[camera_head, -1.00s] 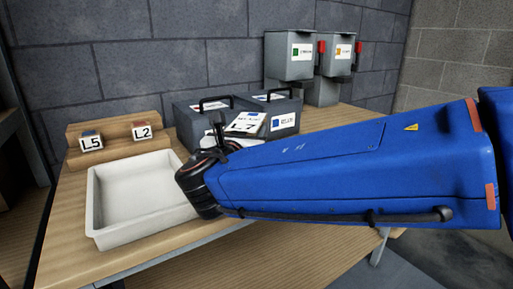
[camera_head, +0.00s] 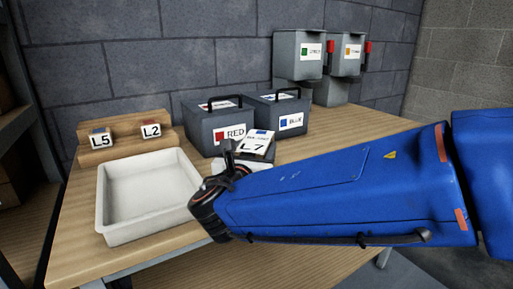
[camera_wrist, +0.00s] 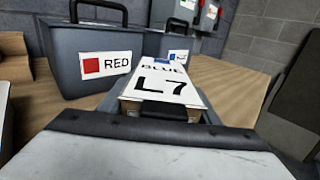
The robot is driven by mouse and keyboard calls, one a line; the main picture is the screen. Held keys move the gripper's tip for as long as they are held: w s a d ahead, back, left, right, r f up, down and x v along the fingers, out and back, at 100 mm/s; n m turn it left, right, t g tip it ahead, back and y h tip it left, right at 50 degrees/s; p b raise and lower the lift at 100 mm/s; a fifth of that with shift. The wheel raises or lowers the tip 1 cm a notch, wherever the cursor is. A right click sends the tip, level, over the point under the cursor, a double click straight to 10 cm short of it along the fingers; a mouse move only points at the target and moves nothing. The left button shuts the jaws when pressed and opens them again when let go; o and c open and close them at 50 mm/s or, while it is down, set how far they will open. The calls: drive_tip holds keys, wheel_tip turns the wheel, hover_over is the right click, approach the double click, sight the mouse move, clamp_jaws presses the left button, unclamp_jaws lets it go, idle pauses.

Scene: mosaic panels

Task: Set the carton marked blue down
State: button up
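The carton marked blue (camera_head: 262,141) is a small white block with a blue square, the word BLUE and L7 on its label. It shows large in the wrist view (camera_wrist: 165,84), tilted. My gripper (camera_head: 232,163) is shut on its near end. The carton is in front of the grey boxes marked RED (camera_head: 226,132) and BLUE (camera_head: 291,122). Whether it touches the table is hidden. The fingertips are mostly hidden behind the carton and my arm.
A white empty tray (camera_head: 150,236) is at the left front of the wooden table (camera_head: 345,125). A wooden rack (camera_head: 112,133) holds cartons L5 (camera_head: 99,138) and L2 (camera_head: 151,129). Two grey bins with green (camera_head: 298,57) and orange (camera_head: 346,55) labels stand at the back.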

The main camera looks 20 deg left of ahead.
drive_tip(key=shift+o, duration=1.4)
drive_tip(key=shift+r, duration=0.15)
drive_tip(key=s, duration=0.8)
drive_tip(key=s+d, duration=0.1)
drive_tip(key=s, duration=0.3)
